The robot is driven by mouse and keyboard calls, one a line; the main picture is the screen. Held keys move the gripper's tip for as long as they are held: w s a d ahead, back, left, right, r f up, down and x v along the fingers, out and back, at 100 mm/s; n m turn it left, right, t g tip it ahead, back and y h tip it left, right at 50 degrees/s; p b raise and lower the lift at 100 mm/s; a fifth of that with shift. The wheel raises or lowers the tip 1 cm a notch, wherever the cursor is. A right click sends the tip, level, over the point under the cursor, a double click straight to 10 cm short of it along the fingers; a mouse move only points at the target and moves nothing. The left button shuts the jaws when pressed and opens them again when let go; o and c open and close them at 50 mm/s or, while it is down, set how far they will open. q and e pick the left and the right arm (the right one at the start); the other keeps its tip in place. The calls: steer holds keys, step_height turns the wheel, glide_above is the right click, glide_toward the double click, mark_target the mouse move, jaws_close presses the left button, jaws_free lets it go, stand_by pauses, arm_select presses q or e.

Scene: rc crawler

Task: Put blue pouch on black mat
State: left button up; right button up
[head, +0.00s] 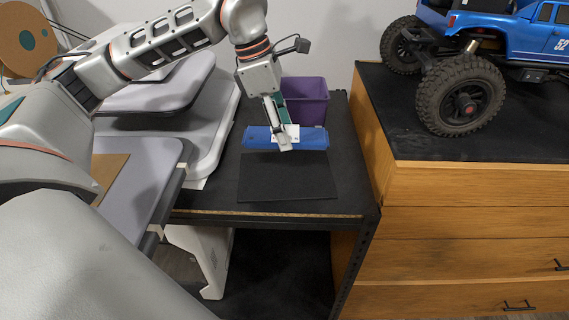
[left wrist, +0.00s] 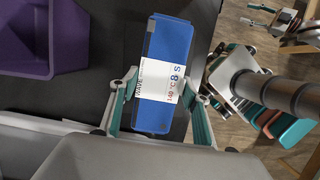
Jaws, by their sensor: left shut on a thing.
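The blue pouch (head: 258,139) has a white printed label and lies crosswise at the back edge of the black mat (head: 288,182) in the head view. Whether it touches the mat or hangs just above cannot be told. My left gripper (head: 286,142) comes down from above, shut on the pouch, hiding part of its middle. In the left wrist view the fingers (left wrist: 161,108) sit on either side of the pouch (left wrist: 168,45), near its lower half. The mat's front part is bare.
A purple bin (head: 305,100) stands behind the pouch on the dark table (head: 345,150). Grey trays (head: 160,100) are stacked to the left. To the right, a wooden drawer cabinet (head: 470,190) carries a blue RC crawler (head: 510,40).

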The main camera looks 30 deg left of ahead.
mark_target(289, 173)
arm_select(q)
step_height(289, 173, down, 10)
steer(key=shift+r, duration=0.2)
steer(key=shift+f+b, duration=0.1)
steer(key=shift+b, duration=0.2)
steer(key=o, duration=1.1)
steer(key=p+v, duration=0.1)
steer(key=v, duration=1.1)
steer(key=shift+d, duration=0.1)
